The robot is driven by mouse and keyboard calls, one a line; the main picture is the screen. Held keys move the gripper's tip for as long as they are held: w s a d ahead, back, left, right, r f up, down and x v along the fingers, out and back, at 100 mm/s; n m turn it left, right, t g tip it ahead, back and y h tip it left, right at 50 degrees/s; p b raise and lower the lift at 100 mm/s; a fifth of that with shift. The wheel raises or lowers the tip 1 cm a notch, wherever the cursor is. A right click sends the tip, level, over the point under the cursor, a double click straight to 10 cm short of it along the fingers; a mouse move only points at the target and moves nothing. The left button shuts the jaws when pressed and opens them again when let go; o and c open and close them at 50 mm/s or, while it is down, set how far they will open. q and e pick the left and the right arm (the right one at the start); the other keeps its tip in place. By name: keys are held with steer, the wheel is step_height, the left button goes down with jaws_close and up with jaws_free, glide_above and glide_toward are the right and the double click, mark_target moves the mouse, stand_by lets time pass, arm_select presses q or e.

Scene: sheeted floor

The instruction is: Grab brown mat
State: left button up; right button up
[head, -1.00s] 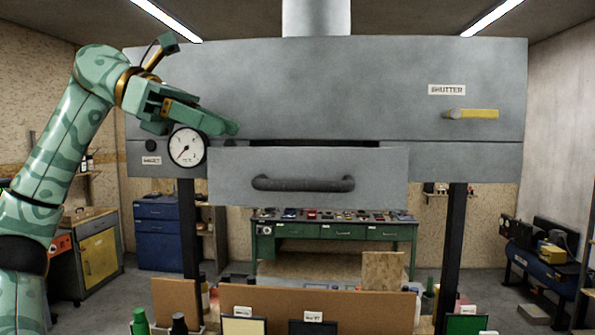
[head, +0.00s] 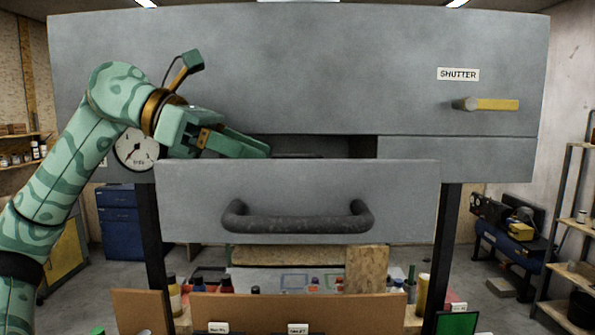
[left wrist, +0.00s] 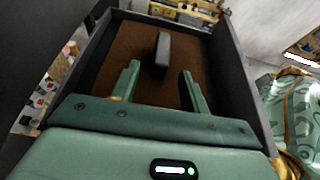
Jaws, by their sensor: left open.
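The brown mat (left wrist: 125,42) lies flat on the floor of an open grey drawer, seen in the left wrist view. In the head view the drawer front (head: 300,185) hides the mat. A dark grey block (left wrist: 162,50) rests on the mat. My left gripper (left wrist: 160,70) is open, with its two fingers above the mat and the block just beyond and between them. I cannot tell how high the fingers are. In the head view the left gripper (head: 264,150) is over the drawer's left part, behind its front. My right gripper is not in view.
The drawer walls (left wrist: 232,80) enclose the mat. A dark handle (head: 297,218) sticks out from the drawer front. The large grey housing (head: 300,75) stands right above the drawer, with a yellow shutter handle (head: 490,104). A bench with bottles and boards is below.

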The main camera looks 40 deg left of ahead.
mark_target(272, 157)
arm_select(q)
steer(key=shift+w+d+f, duration=0.15)
steer(key=shift+w, duration=0.05)
steer(key=shift+w+d+p, duration=0.2)
steer(key=shift+d+p, duration=0.1)
steer(key=shift+p, duration=0.2)
steer(key=p+x, duration=0.3)
steer(key=x, duration=0.1)
steer(key=shift+w+d, duration=0.15)
steer(key=shift+d, duration=0.15)
steer(key=shift+w+f, duration=0.1)
steer(key=c, duration=0.7)
jaws_close()
